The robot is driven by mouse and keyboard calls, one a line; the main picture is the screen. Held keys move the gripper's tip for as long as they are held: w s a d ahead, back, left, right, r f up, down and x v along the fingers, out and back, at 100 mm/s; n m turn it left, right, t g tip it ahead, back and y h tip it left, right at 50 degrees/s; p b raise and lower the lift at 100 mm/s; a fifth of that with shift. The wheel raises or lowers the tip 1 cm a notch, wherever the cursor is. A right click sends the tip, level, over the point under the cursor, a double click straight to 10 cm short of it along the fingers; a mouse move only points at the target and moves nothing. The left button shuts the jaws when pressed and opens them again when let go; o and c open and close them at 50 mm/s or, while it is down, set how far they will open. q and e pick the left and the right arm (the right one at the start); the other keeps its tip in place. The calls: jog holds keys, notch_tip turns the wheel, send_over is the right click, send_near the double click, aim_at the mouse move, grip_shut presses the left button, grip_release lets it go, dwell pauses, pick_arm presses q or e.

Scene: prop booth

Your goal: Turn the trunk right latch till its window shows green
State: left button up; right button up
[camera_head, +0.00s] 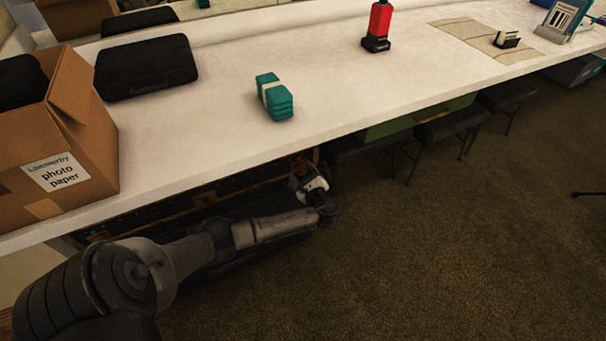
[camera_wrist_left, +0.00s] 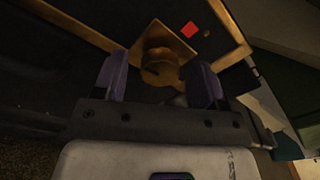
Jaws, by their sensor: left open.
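The trunk (camera_head: 160,213), dark with brass-coloured edging, sits under the white table, partly hidden by the tabletop and my left arm. A small green spot shows near its left end in the head view. In the left wrist view, the right latch (camera_wrist_left: 159,70) is a brass knob on a brass plate. Its small window (camera_wrist_left: 191,30) beside the plate shows red. My left gripper (camera_head: 304,172) is at the trunk's right end; in the wrist view its open fingers (camera_wrist_left: 160,77) stand either side of the knob, with gaps visible. My right gripper is out of view.
The white table (camera_head: 220,150) overhangs the trunk. On it are an open photo paper box (camera_head: 95,150), a black case (camera_head: 147,68), a teal bundle (camera_head: 274,97) and a red-and-black device (camera_head: 378,25). Dark stools (camera_head: 450,125) stand to the right. Carpet in front is clear.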

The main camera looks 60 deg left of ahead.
pick_arm(q)
jog(key=shift+c, duration=1.3)
jog(key=c, duration=0.7)
jog(key=shift+o, duration=0.2)
